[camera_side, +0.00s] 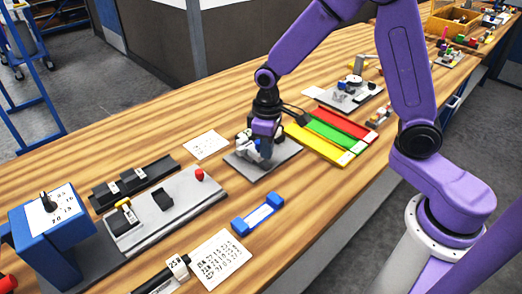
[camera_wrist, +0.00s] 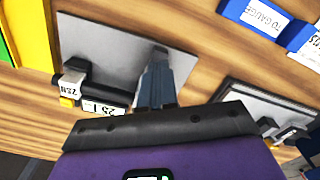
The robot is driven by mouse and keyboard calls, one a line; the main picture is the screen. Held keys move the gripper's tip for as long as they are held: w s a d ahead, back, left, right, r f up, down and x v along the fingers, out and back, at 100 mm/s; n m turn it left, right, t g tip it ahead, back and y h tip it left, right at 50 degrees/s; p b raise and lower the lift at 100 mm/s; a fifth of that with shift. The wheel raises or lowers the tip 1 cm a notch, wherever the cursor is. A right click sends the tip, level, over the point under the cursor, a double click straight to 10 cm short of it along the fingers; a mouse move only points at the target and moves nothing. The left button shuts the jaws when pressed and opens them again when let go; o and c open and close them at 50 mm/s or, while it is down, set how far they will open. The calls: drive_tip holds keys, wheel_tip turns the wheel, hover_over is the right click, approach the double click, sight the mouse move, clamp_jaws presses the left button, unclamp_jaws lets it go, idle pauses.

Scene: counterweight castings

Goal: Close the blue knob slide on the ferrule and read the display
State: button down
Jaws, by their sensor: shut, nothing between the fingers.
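My gripper (camera_side: 266,156) is shut with its fingertips low over the grey plate (camera_side: 285,160). In the wrist view the slim blue-grey fingers (camera_wrist: 160,62) stand over the grey plate (camera_wrist: 105,40); whether they touch it I cannot tell. Small grey and white parts (camera_side: 246,147) sit on the plate beside my gripper. In the wrist view a block with a printed label (camera_wrist: 75,82) and a second label (camera_wrist: 100,108) lie by the plate's edge. I cannot pick out the blue knob slide or the ferrule with certainty; my gripper hides part of this spot. No readable task display shows.
A blue-ended bar (camera_side: 257,214) lies in front; its label reads "TO GAUGE" in the wrist view (camera_wrist: 268,18). A blue dial box (camera_side: 45,250) and a grey rail fixture (camera_side: 180,208) stand left. Yellow, green and red trays (camera_side: 335,132) lie right.

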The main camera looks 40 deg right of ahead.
wheel_tip(320, 180, up, 7)
drive_tip(key=shift+f, duration=0.15)
idle(0.7)
drive_tip(key=shift+s, duration=0.15)
drive_tip(key=s+d+r+n, duration=0.1)
drive_tip(key=s+d+n, duration=0.1)
drive_tip(key=s, duration=1)
drive_tip(key=s+d+r+n, duration=0.1)
drive_tip(key=s+d+n, duration=0.2)
drive_tip(key=s, duration=1)
drive_tip(key=shift+d+n, duration=0.15)
drive_tip(key=shift+n, duration=0.65)
